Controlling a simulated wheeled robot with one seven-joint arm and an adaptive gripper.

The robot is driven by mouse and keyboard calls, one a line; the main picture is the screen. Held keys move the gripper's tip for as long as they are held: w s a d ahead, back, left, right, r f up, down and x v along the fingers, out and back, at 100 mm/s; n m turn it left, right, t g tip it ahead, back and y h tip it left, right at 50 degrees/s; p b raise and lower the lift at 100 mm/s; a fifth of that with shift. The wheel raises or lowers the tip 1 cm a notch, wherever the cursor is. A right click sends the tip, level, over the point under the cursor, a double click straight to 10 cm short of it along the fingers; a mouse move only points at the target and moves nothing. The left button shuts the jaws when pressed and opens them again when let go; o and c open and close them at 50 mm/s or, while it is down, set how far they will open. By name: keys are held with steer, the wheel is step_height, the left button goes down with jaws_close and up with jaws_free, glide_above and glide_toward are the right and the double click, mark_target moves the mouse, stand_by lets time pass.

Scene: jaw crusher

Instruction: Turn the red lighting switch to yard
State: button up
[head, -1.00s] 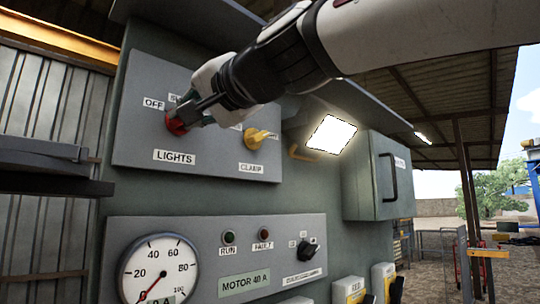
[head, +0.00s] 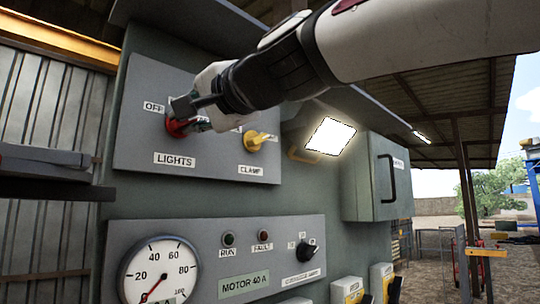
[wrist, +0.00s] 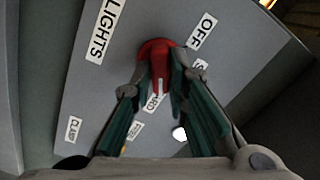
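The red lighting switch (head: 177,127) sits on the upper grey panel (head: 135,140), above the LIGHTS label (head: 174,160) and beside OFF (head: 153,107). My gripper (head: 188,112) is at the switch, with its fingers covering much of it. In the wrist view the red switch (wrist: 158,62) stands between the two green-padded fingertips (wrist: 161,78), which close in on its handle from both sides. Its handle points down in that view, toward a partly hidden label (wrist: 152,101) between the fingers. Another label (wrist: 200,66) is partly hidden by the right finger.
A yellow CLAMP switch (head: 254,140) is just right on the same panel. A lit lamp (head: 328,135) and a grey box (head: 378,175) with a handle stand further right. Below are a gauge (head: 160,272) and a motor panel (head: 225,270) with a black knob (head: 307,250).

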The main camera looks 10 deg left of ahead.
steer(key=shift+o, duration=1.4)
steer(key=shift+d, duration=0.1)
steer(key=v, duration=1.1)
steer(key=shift+s+d, duration=0.3)
steer(key=s+d+f+n+g+h, duration=0.1)
steer(key=d+f+h, duration=0.3)
steer(key=d+f, duration=0.5)
steer(key=d+f+g+h, duration=0.1)
steer(key=d+f+h, duration=0.25)
steer(key=f, duration=1.05)
steer(key=s+d+f+n+g+h, duration=0.1)
steer(key=d+f+h, duration=0.2)
steer(key=d+f, duration=0.6)
steer(key=s+d+f+g+h, duration=0.1)
steer(key=s+d+f, duration=0.2)
steer(key=f, duration=0.3)
steer(key=s+d+f+g+h, duration=0.2)
steer(key=s+d+f, duration=0.1)
steer(key=f, duration=0.4)
steer(key=shift+s+d, duration=0.2)
steer(key=shift+s, duration=0.25)
